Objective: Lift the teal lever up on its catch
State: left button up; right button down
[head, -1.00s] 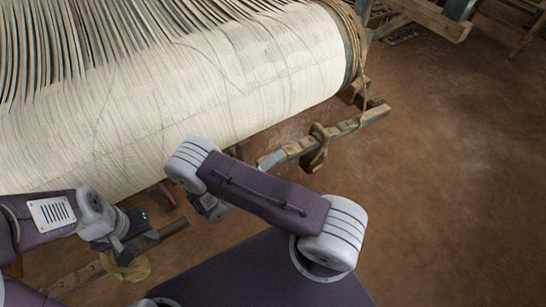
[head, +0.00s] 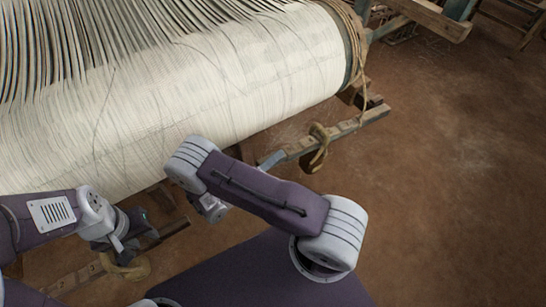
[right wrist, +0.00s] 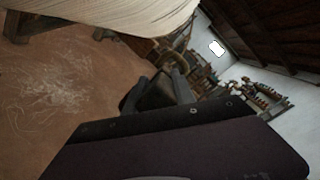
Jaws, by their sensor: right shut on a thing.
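A wooden bar (head: 345,130) with a teal-painted near end (head: 271,160) sticks out beside the loom's cloth roll in the head view. A brass-coloured curved catch (head: 319,152) hangs around the bar. My right arm crosses in front of the rest of the bar and hides my right gripper there. In the right wrist view my right gripper (right wrist: 158,88) shows its dark fingers shut on a dark piece, apparently the teal lever; its colour is not clear. My left gripper (head: 128,245) is low at the left, close by a second curved catch (head: 127,267); its jaw opening is unclear.
The large roll of pale warp and cloth (head: 190,95) fills the upper left. A low wooden rail (head: 85,272) lies near my left gripper. A wooden frame (head: 430,17) stands at the upper right. The earth floor (head: 450,190) at right is clear.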

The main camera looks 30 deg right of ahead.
dwell(0.4)
jog(key=shift+a+f+b, duration=0.1)
jog(key=shift+f+b, duration=0.6)
jog(key=shift+f, duration=0.2)
jog(key=shift+r, duration=0.1)
jog(key=c, duration=1)
grip_release()
jog(key=shift+c, duration=0.2)
jog(key=v, duration=0.9)
